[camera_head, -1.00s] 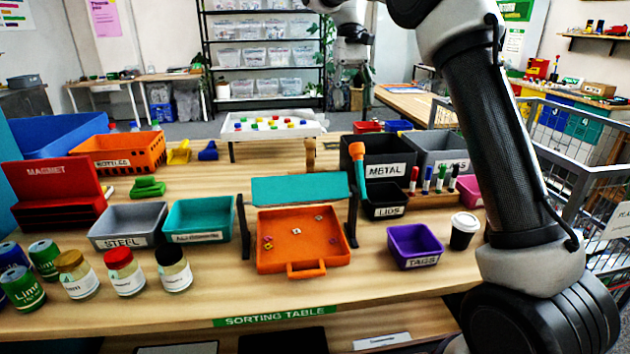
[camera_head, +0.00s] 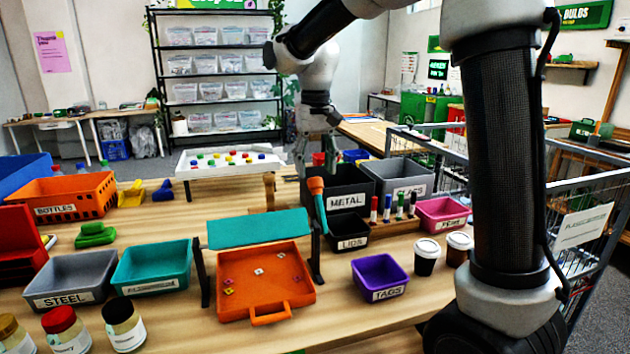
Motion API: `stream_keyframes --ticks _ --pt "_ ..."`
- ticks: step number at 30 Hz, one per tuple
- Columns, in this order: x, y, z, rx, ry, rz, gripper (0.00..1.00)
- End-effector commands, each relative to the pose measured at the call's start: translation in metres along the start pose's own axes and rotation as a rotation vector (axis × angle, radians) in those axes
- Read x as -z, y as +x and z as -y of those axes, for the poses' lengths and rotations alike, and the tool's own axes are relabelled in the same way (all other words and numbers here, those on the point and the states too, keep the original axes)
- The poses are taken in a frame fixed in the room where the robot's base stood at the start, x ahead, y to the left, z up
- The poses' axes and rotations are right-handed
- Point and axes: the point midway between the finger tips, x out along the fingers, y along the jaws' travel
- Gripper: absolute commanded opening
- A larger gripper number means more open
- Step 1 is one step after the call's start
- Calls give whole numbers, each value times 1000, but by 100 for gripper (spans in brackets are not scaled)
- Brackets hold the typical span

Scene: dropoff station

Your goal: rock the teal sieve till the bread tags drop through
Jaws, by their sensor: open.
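The teal sieve (camera_head: 258,228) hangs between two dark uprights on the sorting table, tilted so its flat face shows. An orange tray (camera_head: 284,268) with a front handle sits below and in front of it. Several small bread tags (camera_head: 259,271) lie spread in the tray; whether any are in the sieve I cannot see. My gripper (camera_head: 301,172) is open and points down behind and above the sieve, near the back of the METAL bin. Nothing shows between its fingers.
An orange-topped teal handle (camera_head: 317,196) stands right of the sieve. The METAL bin (camera_head: 340,182), LIDS bin (camera_head: 348,232) and purple TAGS bin (camera_head: 379,277) are to the right. Teal (camera_head: 151,268) and STEEL (camera_head: 70,279) bins are left. Two cups (camera_head: 426,257) stand at right.

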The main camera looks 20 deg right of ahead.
Motion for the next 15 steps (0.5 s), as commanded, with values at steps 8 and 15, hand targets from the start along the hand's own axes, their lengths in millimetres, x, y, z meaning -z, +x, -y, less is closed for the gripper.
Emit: stream_keyframes --ticks 8,15 --pt "0 39 0 0 0 2 54" --pt "0 44 0 0 0 1 54"
